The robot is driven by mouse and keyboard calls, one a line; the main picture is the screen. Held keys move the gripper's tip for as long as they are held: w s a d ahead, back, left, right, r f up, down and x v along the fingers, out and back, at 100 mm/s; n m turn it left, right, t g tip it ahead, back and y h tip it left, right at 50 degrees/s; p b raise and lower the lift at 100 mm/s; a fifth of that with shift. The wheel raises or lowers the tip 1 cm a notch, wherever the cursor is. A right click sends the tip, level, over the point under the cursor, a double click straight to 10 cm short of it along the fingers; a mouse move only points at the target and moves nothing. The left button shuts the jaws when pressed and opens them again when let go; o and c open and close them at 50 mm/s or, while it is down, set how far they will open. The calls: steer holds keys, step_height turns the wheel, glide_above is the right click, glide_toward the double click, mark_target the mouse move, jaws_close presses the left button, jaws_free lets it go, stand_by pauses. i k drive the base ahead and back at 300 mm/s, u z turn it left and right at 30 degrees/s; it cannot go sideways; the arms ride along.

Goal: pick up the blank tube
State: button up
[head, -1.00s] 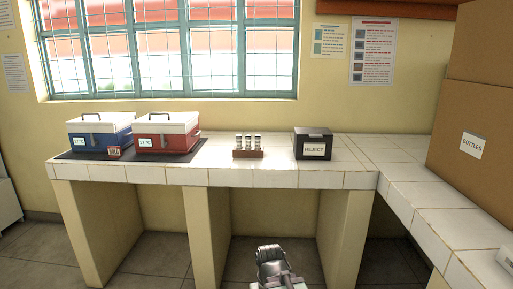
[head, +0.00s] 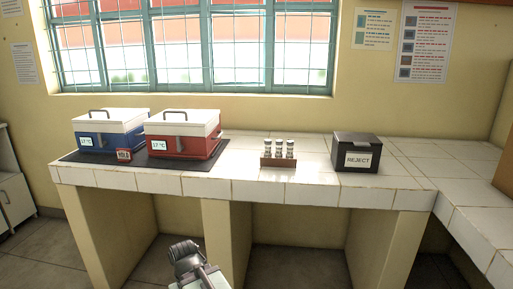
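Three small tubes (head: 279,148) with pale caps stand upright in a brown rack (head: 279,162) on the white tiled counter. They are too small to tell which one is blank. My gripper (head: 186,256) is at the bottom of the head view, left of the rack and in front of the counter, well apart from the tubes. Its fingers cannot be made out, so I cannot tell whether it is open or shut.
A black REJECT box (head: 357,152) stands right of the rack. Bare counter lies between.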

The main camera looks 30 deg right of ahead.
mark_target(290, 143)
steer(key=u, duration=0.1)
steer(key=i, duration=0.95)
steer(key=z, duration=0.25)
